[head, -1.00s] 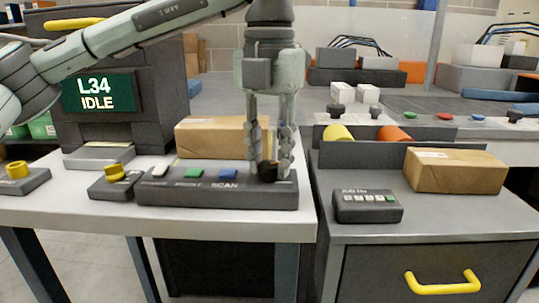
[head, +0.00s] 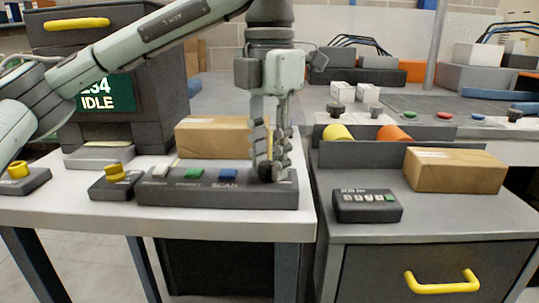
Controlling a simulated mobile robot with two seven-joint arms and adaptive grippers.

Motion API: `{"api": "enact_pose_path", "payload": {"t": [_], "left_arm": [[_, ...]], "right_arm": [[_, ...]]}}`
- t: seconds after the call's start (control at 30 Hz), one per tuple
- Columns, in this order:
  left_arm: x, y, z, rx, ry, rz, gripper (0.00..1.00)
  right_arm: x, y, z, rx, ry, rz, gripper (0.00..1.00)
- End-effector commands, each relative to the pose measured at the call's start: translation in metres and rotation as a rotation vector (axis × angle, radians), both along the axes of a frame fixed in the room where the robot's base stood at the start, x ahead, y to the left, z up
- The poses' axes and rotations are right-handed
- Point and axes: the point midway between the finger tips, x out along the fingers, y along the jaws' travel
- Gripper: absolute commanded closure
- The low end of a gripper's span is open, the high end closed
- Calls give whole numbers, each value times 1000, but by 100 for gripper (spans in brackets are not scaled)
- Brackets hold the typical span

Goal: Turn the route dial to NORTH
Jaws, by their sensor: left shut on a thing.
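My left gripper (head: 268,168) points straight down at the right end of the dark control panel (head: 220,200) on the white table. It is shut on a black knob, the dial, which now shows only as a dark patch (head: 265,173) between and behind the fingers. The dial's pointer and any position marks around it are hidden or too small to read. The panel also bears a white, a green (head: 194,174) and a blue button (head: 228,175), with the word SCAN below the blue one. My right gripper is not in view.
A cardboard box (head: 213,137) stands close behind the panel. A small box with a yellow knob (head: 115,172) is at its left. The screen (head: 110,97) reads IDLE, its upper line partly covered by my arm. Another carton (head: 455,170) and a keypad (head: 367,206) are at right.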

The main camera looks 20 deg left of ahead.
Motion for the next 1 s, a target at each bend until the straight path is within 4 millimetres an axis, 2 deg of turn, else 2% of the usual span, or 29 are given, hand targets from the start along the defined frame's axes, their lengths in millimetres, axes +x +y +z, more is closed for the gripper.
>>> {"api": "enact_pose_path", "payload": {"t": [0.17,0.2,0.37,0.63,0.73,0.87,1.0], "left_arm": [[0,0,0,2,1,-2,100],[0,0,0,2,1,-2,70],[0,0,0,0,1,-1,51],[0,0,0,0,0,0,51],[0,0,6,-1,-2,1,51],[1,-1,26,0,-4,1,51],[1,0,57,0,-7,2,51]], "right_arm": [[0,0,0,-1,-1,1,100],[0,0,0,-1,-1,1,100],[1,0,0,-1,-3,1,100],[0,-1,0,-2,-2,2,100],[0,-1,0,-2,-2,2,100],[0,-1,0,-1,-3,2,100],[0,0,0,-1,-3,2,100]]}}
